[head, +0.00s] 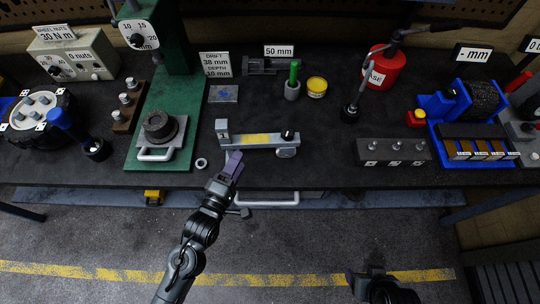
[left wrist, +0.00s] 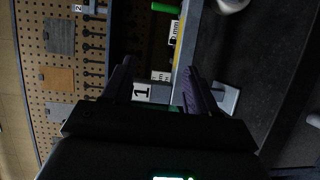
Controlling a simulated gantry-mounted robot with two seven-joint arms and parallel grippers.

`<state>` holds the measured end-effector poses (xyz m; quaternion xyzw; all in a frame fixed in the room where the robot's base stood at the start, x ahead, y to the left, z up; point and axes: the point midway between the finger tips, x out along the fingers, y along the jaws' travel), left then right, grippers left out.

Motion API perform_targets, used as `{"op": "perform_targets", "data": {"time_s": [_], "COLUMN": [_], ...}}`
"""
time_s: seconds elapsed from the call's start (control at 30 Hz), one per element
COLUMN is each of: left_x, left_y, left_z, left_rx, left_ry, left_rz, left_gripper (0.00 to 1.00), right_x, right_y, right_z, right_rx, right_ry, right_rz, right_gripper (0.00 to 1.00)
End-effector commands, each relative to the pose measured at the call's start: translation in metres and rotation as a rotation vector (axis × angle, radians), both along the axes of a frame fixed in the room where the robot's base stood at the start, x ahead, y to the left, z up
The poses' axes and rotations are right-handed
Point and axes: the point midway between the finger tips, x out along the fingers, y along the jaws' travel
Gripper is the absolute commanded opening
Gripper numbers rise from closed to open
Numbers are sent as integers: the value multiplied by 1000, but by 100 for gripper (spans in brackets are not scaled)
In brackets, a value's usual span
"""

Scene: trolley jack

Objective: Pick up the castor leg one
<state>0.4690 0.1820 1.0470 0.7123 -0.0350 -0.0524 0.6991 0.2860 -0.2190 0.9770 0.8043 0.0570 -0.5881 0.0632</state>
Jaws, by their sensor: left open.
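The castor leg one (head: 256,140) is a grey bar with a yellow strip, lying on the dark bench, with an upright end plate at its left and a castor wheel at its right. My left gripper (head: 233,160) is open just in front of the leg's left part, its purple fingers pointing at it. In the left wrist view, a white label with a 1 (left wrist: 142,92) shows between the open fingers (left wrist: 160,78), and the leg's grey bar (left wrist: 187,42) runs beyond. Contact cannot be told. My right gripper (head: 372,284) is low in the head view, dark and away from the bench.
A green press (head: 182,95) stands left of the leg, with a small ring (head: 201,163) between. A green-handled tool (head: 293,80) and yellow tin (head: 316,87) are behind. A grey block with studs (head: 393,152) sits to the right. Bench between leg and block is clear.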

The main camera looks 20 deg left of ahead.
Motion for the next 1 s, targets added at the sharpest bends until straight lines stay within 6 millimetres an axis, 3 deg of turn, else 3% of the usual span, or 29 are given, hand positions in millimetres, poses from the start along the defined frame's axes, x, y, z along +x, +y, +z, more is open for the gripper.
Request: {"op": "perform_targets", "data": {"time_s": [0.03, 0.3, 0.7, 1.0], "left_x": [3, 12, 57, 74], "left_y": [-1, -2, -7, -9], "left_z": [-27, -49, -49, -49], "left_rx": [-5, -14, -15, -15], "left_ry": [0, -20, -24, -23], "left_rz": [3, 9, 9, 9], "left_gripper": [58, 58, 58, 58], "right_x": [0, 1, 1, 1], "right_y": [0, 0, 0, 0], "right_z": [-26, -57, -58, -59], "right_rx": [0, 0, 2, 2], "right_ry": [-1, -3, -7, -7], "right_rz": [0, 0, 0, 0], "right_gripper": [70, 70, 70, 70]}}
